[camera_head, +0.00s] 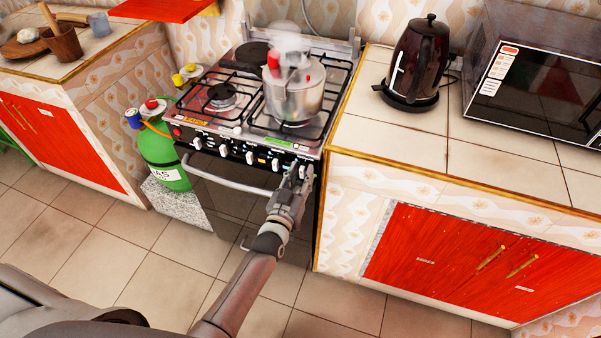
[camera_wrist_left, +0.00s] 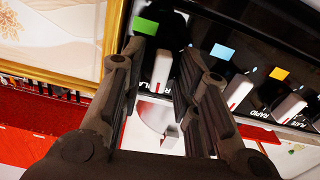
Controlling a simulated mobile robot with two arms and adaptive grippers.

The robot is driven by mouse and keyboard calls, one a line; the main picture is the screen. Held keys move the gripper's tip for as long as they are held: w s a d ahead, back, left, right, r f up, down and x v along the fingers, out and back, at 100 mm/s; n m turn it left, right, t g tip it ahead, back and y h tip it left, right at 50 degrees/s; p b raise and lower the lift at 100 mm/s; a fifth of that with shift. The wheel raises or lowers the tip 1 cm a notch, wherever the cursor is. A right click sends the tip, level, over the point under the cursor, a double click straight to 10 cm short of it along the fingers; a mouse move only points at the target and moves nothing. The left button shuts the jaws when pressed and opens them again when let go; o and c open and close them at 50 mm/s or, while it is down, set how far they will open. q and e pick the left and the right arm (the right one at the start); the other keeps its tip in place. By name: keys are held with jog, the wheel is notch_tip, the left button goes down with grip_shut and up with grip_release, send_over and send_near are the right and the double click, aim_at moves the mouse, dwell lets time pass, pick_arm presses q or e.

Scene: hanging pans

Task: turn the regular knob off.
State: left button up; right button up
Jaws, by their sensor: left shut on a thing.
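The stove (camera_head: 262,110) has a row of white knobs on its dark front panel. My left gripper (camera_head: 299,172) is at the right end of that row. In the left wrist view its fingers (camera_wrist_left: 162,82) stand on both sides of a white knob (camera_wrist_left: 163,64), shut on it, below a green mark. Part of a label ending in "ULAR" shows between the fingers, and the rest is hidden. Beside it are a knob (camera_wrist_left: 239,90) under a blue mark and another (camera_wrist_left: 290,108) under an orange mark. My right gripper is not in view.
A steaming pot (camera_head: 294,98) stands on the stove, and an oven handle (camera_head: 228,180) runs below the knobs. A green gas cylinder (camera_head: 160,155) is at left. A counter at right holds a kettle (camera_head: 420,55) and microwave (camera_head: 535,90).

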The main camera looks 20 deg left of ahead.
pick_arm(q)
jog(key=shift+m, duration=0.5)
jog(key=o, duration=1)
jog(key=shift+s, duration=0.1)
jog(key=s, duration=1.1)
jog(key=shift+s+a, duration=0.2)
jog(key=shift+s, duration=0.2)
